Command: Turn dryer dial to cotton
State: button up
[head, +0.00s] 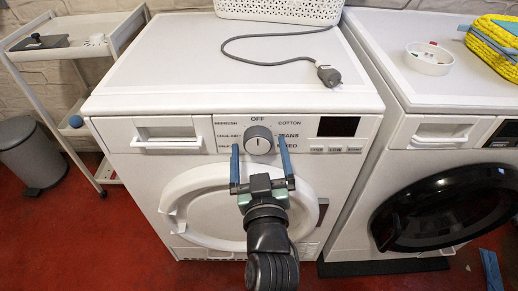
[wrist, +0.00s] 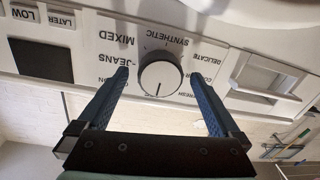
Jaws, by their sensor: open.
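The dryer dial (head: 258,140) is a round grey knob on the white dryer's (head: 220,60) front panel. Its light pointer line stands about upright, towards OFF. The COTTON label (head: 289,123) is up and right of the dial. The wrist view shows the panel upside down, with the dial (wrist: 160,76) in the middle and its pointer line facing down in the picture. My gripper (head: 260,145) is open, with one blue finger on each side of the dial. In the wrist view gaps show between the fingers and the dial. The gripper hides part of the labels there.
A grey cable with a plug (head: 328,75) and a white basket (head: 280,10) lie on the dryer top. A washer with a black round door (head: 445,210) stands at right. A white cart (head: 60,75) and a grey bin (head: 32,155) stand at left.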

jog(key=shift+w, duration=0.2)
jog(key=c, duration=1.4)
jog(key=shift+m, duration=0.4)
jog(key=m+p, duration=0.2)
jog(key=m, duration=0.1)
jog(key=shift+m, duration=0.3)
jog(key=shift+a+f+m+p, duration=0.1)
jog(key=shift+m+p, duration=0.8)
jog(key=shift+m, duration=1.4)
jog(key=shift+t, duration=0.3)
